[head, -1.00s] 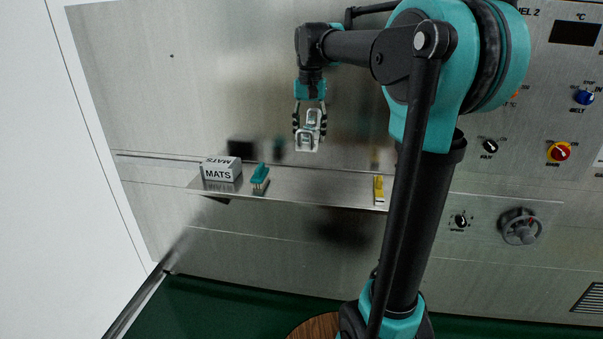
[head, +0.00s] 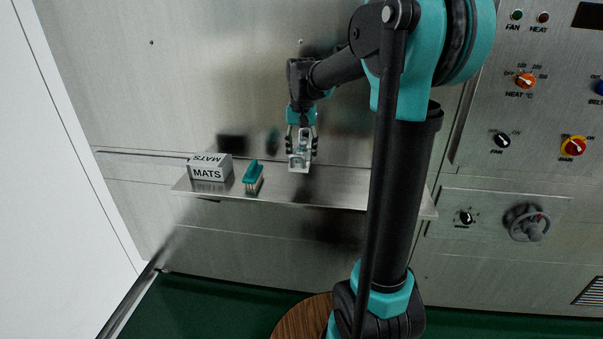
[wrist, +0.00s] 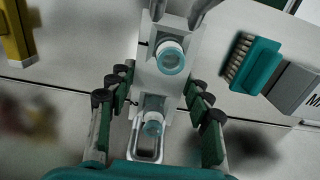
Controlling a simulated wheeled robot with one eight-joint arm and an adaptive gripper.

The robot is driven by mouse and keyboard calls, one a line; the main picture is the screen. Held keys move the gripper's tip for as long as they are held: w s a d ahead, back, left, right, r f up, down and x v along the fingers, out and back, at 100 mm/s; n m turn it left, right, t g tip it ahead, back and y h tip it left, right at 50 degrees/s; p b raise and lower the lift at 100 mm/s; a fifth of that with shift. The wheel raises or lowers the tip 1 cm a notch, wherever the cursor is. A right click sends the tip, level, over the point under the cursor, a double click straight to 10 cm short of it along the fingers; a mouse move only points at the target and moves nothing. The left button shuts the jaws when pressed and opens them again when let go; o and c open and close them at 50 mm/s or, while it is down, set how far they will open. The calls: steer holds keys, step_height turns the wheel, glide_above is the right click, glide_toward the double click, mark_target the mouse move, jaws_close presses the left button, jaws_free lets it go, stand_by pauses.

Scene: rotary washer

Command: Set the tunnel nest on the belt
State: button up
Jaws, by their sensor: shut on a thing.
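My gripper (head: 301,143) is shut on a grey metal piece (head: 299,162), which I take to be the tunnel nest. It hangs below the fingers just over the shelf (head: 330,197); whether it touches the shelf I cannot tell. In the wrist view the fingers (wrist: 158,115) stand on both sides of the metal piece (wrist: 184,85), which has round teal-rimmed posts and a looped end. No belt can be made out in either view.
A teal brush (head: 252,178) and a MATS box (head: 209,169) stand on the shelf left of my gripper. A yellow item (wrist: 16,35) shows in the wrist view. A control panel with knobs (head: 526,82) is at right; a handwheel (head: 527,223) sits below it.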

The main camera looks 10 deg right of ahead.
mark_target(302, 182)
steer(key=shift+f, duration=3.8)
steer(key=shift+f, duration=0.15)
steer(key=o, duration=1.3)
steer(key=shift+c, duration=0.2)
